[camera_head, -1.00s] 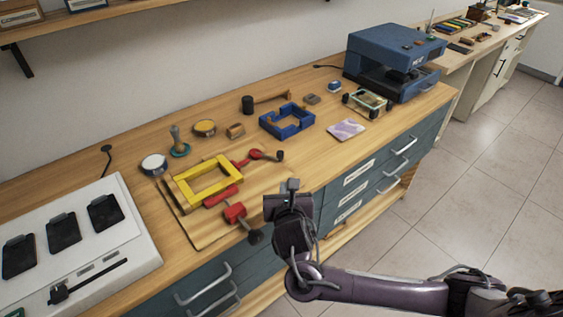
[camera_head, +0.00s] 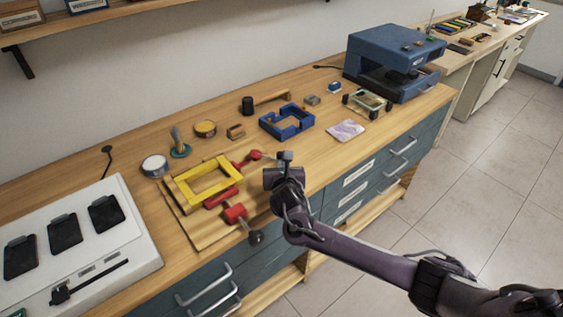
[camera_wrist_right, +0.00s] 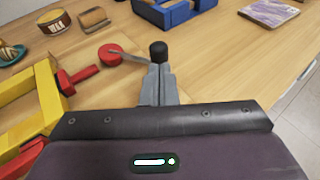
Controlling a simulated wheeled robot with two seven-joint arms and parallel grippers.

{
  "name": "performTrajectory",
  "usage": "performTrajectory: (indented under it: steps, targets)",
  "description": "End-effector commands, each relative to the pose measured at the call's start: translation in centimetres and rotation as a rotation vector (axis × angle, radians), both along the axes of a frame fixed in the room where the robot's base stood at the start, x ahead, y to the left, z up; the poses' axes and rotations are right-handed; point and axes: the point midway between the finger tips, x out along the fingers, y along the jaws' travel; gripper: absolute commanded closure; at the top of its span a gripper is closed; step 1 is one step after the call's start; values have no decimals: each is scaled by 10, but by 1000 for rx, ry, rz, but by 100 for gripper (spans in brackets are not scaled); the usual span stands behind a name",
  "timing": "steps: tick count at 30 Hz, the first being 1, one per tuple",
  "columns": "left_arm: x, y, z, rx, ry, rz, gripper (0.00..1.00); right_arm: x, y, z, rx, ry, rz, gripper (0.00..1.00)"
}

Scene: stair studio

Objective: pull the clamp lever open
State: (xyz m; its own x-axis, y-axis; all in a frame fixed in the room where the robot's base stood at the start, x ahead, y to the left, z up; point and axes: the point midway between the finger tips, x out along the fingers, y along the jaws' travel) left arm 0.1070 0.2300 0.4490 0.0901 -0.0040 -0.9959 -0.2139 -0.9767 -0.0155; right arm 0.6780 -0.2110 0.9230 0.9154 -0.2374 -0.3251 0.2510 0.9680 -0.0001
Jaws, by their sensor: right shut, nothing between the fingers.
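The clamp fixture is a wooden board (camera_head: 200,239) with a yellow frame (camera_head: 183,189) and two red clamps. The back clamp (camera_head: 251,156) has a metal lever with a black knob, which shows in the right wrist view (camera_wrist_right: 158,50). The front clamp (camera_head: 234,213) has its black knob (camera_head: 255,237) over the board's front edge. My right gripper (camera_head: 285,163) is shut and empty at the back clamp's knob. In the right wrist view its fingertips (camera_wrist_right: 159,70) overlap the knob's lower side; whether they touch cannot be told. My left gripper is not in view.
A blue frame (camera_head: 270,125) and a purple patterned card (camera_head: 345,130) lie behind the right gripper. A blue machine (camera_head: 390,50) stands at the back right. A white tray with black pads (camera_head: 133,240) is at the left. Bench around the knob is mostly clear.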

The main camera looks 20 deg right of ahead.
Motion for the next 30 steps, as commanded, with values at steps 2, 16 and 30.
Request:
performTrajectory:
  steps: [2, 16, 30]
  targets:
    - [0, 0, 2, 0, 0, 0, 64, 6, -1, 0, 0, 1, -1, 100]
    - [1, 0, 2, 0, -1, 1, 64, 11, -3, -1, 0, 0, 1, 100]
    - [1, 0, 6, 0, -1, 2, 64, 10, -22, -1, -1, 1, 52, 100]
